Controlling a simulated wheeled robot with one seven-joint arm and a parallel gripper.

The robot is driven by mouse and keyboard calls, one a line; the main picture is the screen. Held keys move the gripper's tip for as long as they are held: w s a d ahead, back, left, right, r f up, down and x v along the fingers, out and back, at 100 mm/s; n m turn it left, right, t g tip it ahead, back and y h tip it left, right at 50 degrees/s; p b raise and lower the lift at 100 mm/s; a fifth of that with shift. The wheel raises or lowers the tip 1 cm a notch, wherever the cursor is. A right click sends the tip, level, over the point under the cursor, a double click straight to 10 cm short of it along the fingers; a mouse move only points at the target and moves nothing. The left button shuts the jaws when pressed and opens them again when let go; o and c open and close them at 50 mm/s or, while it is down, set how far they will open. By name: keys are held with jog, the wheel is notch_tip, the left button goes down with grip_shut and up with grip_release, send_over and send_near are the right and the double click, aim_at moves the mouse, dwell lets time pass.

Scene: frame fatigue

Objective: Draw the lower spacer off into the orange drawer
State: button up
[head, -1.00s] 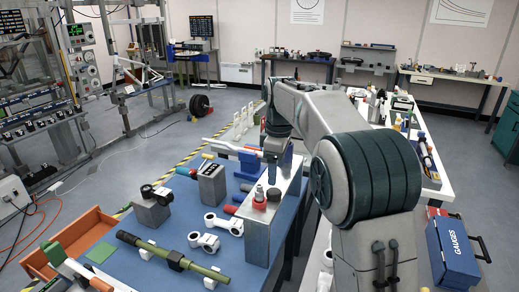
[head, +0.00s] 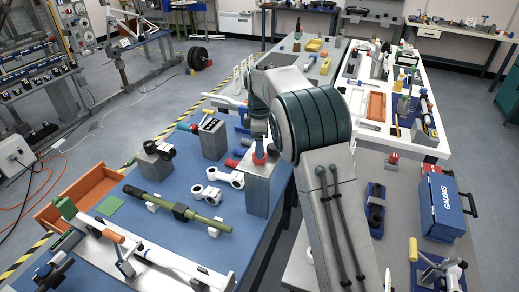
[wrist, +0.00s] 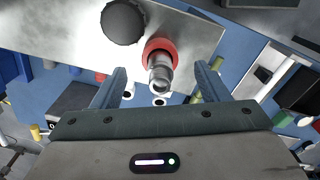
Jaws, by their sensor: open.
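A grey block (head: 257,192) stands on the blue bench, with a red collar (head: 258,158) on its top. In the wrist view the red collar (wrist: 155,47) surrounds a silver stepped cylinder (wrist: 160,72). I cannot tell which part of this stack is the lower spacer. My gripper (wrist: 160,76) is open, one finger on each side of the cylinder, with gaps between. In the head view my gripper (head: 257,137) is right above the block, its fingers mostly hidden. The orange drawer (head: 70,199) stands open at the bench's left edge.
A dark round knob (wrist: 122,22) sits beside the collar. White clevis parts (head: 215,186), a green rod (head: 178,207) and a grey block with a black clamp (head: 155,160) lie between the stack and the drawer. A green pad (head: 110,205) lies near the drawer.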

jog(key=shift+f, duration=1.85)
jog(key=shift+r+p, duration=0.1)
jog(key=shift+p, duration=0.2)
jog(key=c, duration=1.2)
